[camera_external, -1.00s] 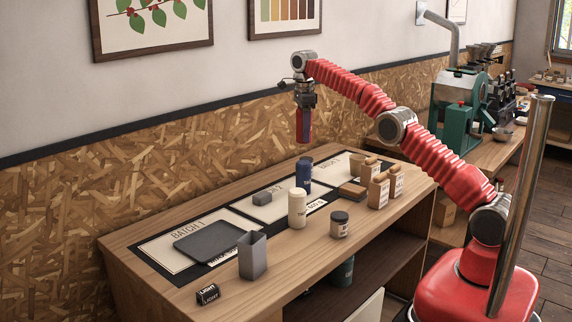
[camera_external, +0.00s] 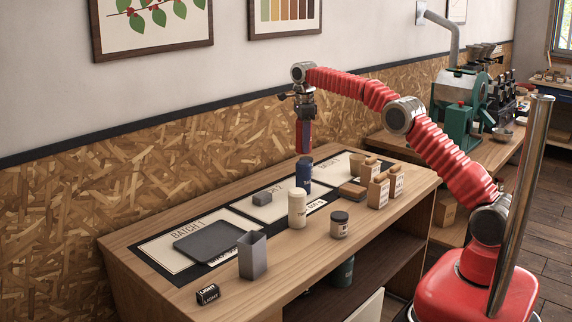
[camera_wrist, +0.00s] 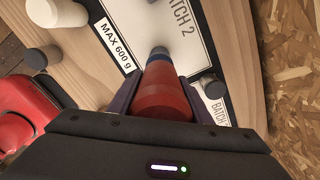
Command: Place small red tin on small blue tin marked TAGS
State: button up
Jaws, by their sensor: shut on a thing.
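The small red tin (camera_external: 304,139) is upright in my gripper (camera_external: 304,120), which points straight down. The small blue tin (camera_external: 304,171) stands upright on the bench directly below it. The red tin's bottom is very close to the blue tin's top; I cannot tell whether they touch. In the wrist view the red tin (camera_wrist: 164,97) sits between both fingers, and a blue edge (camera_wrist: 150,66) shows just past its far end. The TAGS marking cannot be read here.
A cream canister (camera_external: 297,208) and a dark-lidded jar (camera_external: 339,225) stand in front of the blue tin. A grey tray (camera_external: 208,242) and open grey holder (camera_external: 252,256) are further left.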

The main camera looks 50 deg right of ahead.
jog(key=shift+f, duration=1.95)
jog(key=shift+f, duration=0.1)
jog(key=o, duration=1.2)
jog(key=shift+o, duration=0.2)
jog(key=shift+r, duration=3.8)
jog(key=shift+r, duration=0.15)
